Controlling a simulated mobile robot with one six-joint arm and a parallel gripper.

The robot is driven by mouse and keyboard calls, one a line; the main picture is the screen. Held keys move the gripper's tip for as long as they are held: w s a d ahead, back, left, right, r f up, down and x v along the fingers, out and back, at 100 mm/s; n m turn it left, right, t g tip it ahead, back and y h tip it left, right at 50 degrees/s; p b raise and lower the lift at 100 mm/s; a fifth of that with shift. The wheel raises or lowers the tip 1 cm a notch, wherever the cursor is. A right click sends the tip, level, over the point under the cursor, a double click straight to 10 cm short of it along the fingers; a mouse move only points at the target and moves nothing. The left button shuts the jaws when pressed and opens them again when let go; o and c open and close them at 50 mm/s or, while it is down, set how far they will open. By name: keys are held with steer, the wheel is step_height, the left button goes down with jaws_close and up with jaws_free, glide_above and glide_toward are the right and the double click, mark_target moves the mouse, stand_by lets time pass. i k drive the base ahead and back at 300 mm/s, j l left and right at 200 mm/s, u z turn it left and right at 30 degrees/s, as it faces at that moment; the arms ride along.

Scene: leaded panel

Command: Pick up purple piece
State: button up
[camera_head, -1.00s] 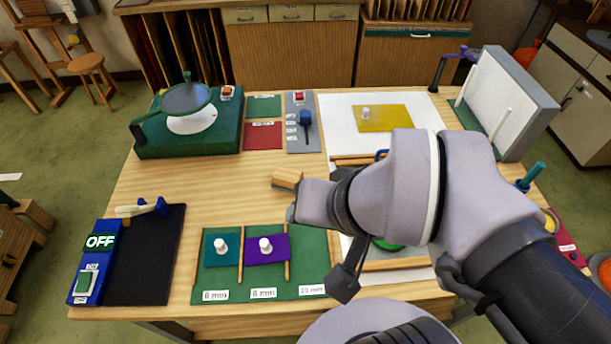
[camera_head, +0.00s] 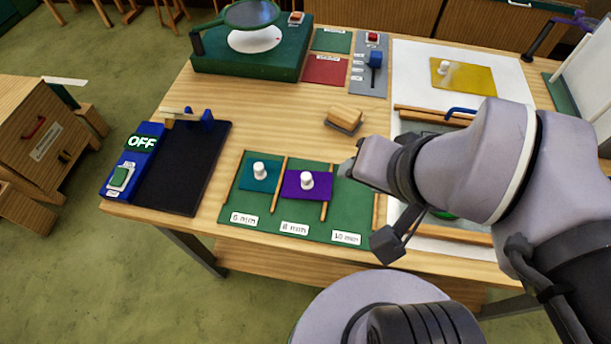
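The purple piece (camera_head: 293,188) is a flat plate with a white knob (camera_head: 306,180) on top. It lies in the 8 mm slot of the green rack (camera_head: 262,209), between two wooden strips. A teal piece (camera_head: 254,181) with a white knob lies in the 6 mm slot to its left. The 10 mm slot on the right shows no piece. The end of my arm with my gripper (camera_head: 388,243) is to the right of the purple piece, apart from it. The fingers are not clearly visible, so their opening cannot be told.
A black pad with a blue switch box (camera_head: 119,178) marked OFF lies at left. A wooden block (camera_head: 345,117) sits behind the rack. A yellow piece (camera_head: 475,75) lies on a white sheet at back right. A green base with a round disc (camera_head: 250,62) stands at back left.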

mark_target(297, 185)
steer(key=z, duration=1.25)
steer(key=k+u, duration=0.2)
steer(key=u, duration=0.25)
steer(key=k+j+u, duration=0.15)
steer(key=u, duration=0.25)
steer(key=k+j+u, duration=0.1)
steer(key=u, duration=0.35)
